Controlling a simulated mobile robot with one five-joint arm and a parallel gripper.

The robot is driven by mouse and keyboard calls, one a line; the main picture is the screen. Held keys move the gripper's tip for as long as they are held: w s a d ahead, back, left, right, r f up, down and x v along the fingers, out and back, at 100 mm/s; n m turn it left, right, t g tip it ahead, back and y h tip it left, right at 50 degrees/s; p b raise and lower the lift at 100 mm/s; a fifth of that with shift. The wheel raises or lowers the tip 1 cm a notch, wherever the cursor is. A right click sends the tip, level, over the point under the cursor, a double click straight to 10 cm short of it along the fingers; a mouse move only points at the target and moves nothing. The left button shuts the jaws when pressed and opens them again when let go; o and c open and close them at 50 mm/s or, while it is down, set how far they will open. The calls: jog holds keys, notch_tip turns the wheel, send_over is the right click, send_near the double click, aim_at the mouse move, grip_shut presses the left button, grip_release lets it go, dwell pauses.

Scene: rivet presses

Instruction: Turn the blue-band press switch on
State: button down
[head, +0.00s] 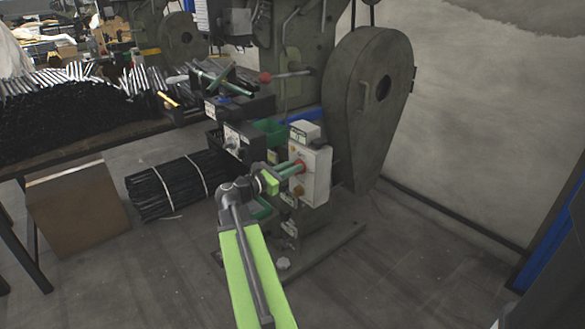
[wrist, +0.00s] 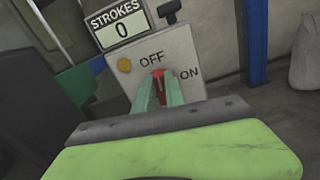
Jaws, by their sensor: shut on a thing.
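The press (head: 376,95) has a blue band (head: 305,115) across its body. A pale switch box (head: 318,178) is on its front, with a red switch (wrist: 158,76) and the labels OFF and ON. My gripper (head: 299,168) reaches the box; in the wrist view its green fingers (wrist: 159,88) are shut on the red switch, one on each side. The switch's visible upper end lies just under OFF, and ON is to its right. A counter (wrist: 118,25) above reads STROKES 0.
An orange button (wrist: 124,65) is left of OFF. A bundle of black rods (head: 178,186) lies on the floor to the left, near a table (head: 95,145) stacked with rods. Floor to the right of the press is clear.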

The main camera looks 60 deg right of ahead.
jog(key=shift+s+a+f+m+b, duration=0.1)
jog(key=shift+s+f+m+b, duration=0.15)
jog(key=shift+m, duration=2.5)
jog(key=shift+s+a+f+m+b, duration=0.1)
jog(key=shift+f+m+b, duration=0.1)
jog(key=shift+m, duration=2.5)
jog(key=shift+s+f+m+b, duration=0.2)
jog(key=shift+f+m, duration=0.05)
jog(key=shift+m, duration=2.5)
jog(key=c, duration=1.4)
grip_release()
jog(key=shift+a, duration=0.1)
jog(key=v, duration=1.7)
jog(key=shift+w, duration=0.15)
